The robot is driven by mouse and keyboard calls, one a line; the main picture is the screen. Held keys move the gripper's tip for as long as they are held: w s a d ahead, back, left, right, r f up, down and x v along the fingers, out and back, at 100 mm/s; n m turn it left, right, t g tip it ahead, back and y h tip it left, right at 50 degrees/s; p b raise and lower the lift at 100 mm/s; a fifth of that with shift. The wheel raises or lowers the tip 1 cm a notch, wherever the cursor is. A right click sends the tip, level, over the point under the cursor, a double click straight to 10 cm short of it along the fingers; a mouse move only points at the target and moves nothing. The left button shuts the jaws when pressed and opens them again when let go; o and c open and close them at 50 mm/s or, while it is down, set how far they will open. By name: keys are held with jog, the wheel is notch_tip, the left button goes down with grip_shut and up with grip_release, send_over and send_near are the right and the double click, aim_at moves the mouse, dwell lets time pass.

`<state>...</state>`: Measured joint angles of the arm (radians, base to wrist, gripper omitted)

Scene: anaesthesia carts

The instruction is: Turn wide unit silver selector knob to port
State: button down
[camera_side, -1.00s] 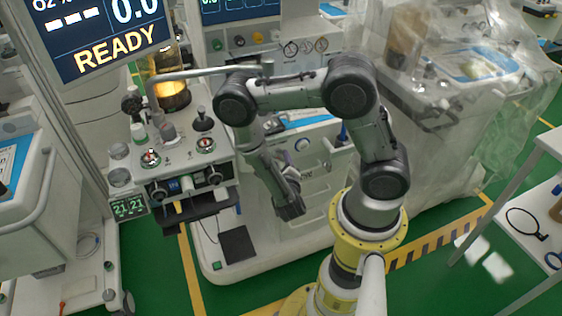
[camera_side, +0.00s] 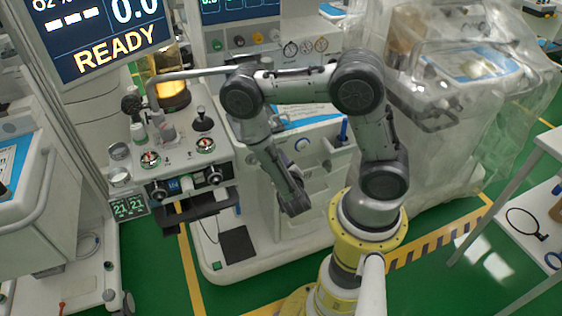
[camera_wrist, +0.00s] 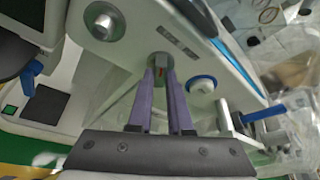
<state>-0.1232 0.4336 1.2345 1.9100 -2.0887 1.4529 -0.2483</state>
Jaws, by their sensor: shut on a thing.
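In the wrist view, my gripper (camera_wrist: 165,72) has its two purple fingers close together on a small silver-grey knob (camera_wrist: 160,59) on the pale front of the wide unit. Most of the knob is hidden between the fingertips; a bit of red and green shows there. A small dark label plate (camera_wrist: 178,39) sits just above it. In the side view, my gripper (camera_side: 293,205) points down at the front of the wide unit (camera_side: 262,250), and the knob is hidden. I cannot read which way the knob points.
A white knob with a blue ring (camera_wrist: 202,86) sits close to the right of my fingers. A larger silver knob (camera_wrist: 104,20) is at upper left. A blue lever (camera_wrist: 265,113) sticks out at right. A machine with dials (camera_side: 178,160) stands at left.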

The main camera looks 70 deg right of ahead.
jog(key=shift+s+d+r+m+t+y, duration=0.1)
jog(key=shift+m+t+y, duration=0.5)
jog(key=shift+m, duration=0.6)
jog(key=shift+s+d+m+t+y, duration=0.1)
jog(key=shift+m+t+y, duration=0.3)
jog(key=shift+m+y, duration=0.55)
jog(key=shift+m, duration=0.25)
jog(key=c, duration=0.8)
grip_release()
jog(key=shift+c, duration=0.2)
jog(key=shift+w+a, duration=0.1)
